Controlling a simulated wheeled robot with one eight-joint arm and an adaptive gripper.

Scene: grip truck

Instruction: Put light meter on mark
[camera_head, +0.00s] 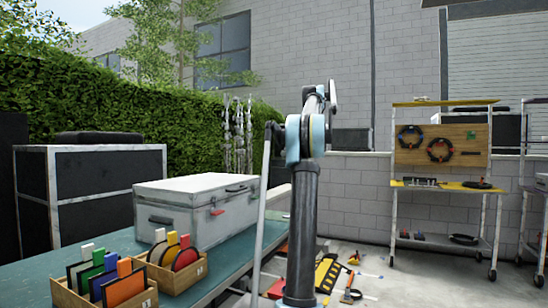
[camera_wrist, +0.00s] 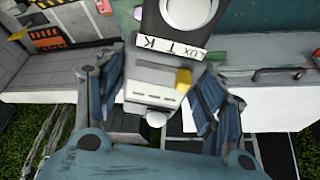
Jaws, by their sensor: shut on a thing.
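The light meter (camera_wrist: 152,78) is in the wrist view, a grey body with a yellow button, a "LUX" label and a dark end with a pale round disc. My gripper (camera_wrist: 163,70) has its blue-grey fingers on both sides of the body and is shut on it. In the head view my arm stands in the middle, and neither the gripper nor the meter can be made out. I cannot make out the mark in either view.
A silver case (camera_head: 190,212) stands on the teal bench (camera_head: 30,283). In front of it are wooden boxes of coloured flags (camera_head: 125,287) and discs (camera_head: 180,258). A tool cart (camera_head: 440,187) stands at right. Yellow and black gear (camera_head: 328,272) lies on the ground.

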